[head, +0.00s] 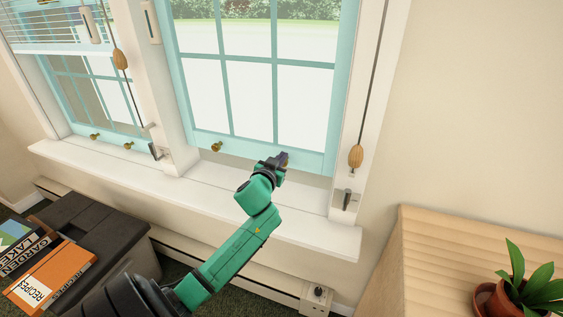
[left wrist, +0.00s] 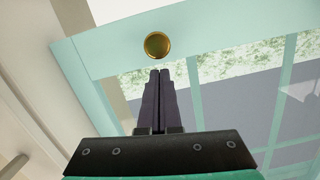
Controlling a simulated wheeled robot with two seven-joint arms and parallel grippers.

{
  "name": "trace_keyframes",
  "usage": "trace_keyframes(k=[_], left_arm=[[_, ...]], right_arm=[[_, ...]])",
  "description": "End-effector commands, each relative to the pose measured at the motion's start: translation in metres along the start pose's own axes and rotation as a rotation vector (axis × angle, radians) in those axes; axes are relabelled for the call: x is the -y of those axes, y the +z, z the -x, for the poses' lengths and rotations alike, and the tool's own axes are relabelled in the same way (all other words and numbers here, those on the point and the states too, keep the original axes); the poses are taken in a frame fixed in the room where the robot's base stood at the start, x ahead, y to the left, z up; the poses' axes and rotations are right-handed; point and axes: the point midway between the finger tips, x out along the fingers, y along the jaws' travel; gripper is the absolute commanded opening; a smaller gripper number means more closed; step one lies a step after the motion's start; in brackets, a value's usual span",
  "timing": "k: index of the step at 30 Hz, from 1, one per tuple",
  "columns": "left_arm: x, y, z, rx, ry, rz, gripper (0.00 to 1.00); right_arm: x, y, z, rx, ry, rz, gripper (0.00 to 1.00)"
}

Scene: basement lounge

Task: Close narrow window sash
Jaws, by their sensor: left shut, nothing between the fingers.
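A pale blue window sash (head: 255,152) with several panes stands at the centre of the head view. A strip shows between its bottom rail and the white sill, so it looks slightly raised. A brass knob (head: 216,146) sits on the left of that rail. My left gripper (head: 284,158) is shut and empty at the right part of the rail. In the left wrist view, the closed fingertips (left wrist: 160,72) are close to a round brass knob (left wrist: 157,46); I cannot tell whether they touch. Another blue sash (head: 110,138) stands at the left. I cannot tell which is the narrow one. My right gripper is not in view.
A white sill (head: 190,190) runs below the windows. Cords with wooden pulls (head: 356,156) hang beside the frames. A dark box (head: 105,225) with books is at lower left. A wooden cabinet (head: 430,250) with a potted plant (head: 520,295) is at lower right.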

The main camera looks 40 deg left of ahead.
Motion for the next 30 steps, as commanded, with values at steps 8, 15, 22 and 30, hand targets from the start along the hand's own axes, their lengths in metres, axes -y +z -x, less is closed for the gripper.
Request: trace_keyframes(k=[8, 15, 22, 30], left_arm=[[0.000, 0.007, -0.001, 0.000, 0.000, 0.000, 0.00], [-0.003, 0.022, -0.003, 0.001, 0.000, 0.001, 0.00], [-0.011, 0.074, -0.010, 0.004, 0.000, 0.004, 0.00], [-0.012, 0.081, -0.011, 0.000, 0.000, 0.000, 0.00]], right_arm=[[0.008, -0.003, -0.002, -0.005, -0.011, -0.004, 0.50], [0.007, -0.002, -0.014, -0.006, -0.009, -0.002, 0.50], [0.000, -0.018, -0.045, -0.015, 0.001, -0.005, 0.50], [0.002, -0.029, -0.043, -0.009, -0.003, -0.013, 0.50]])
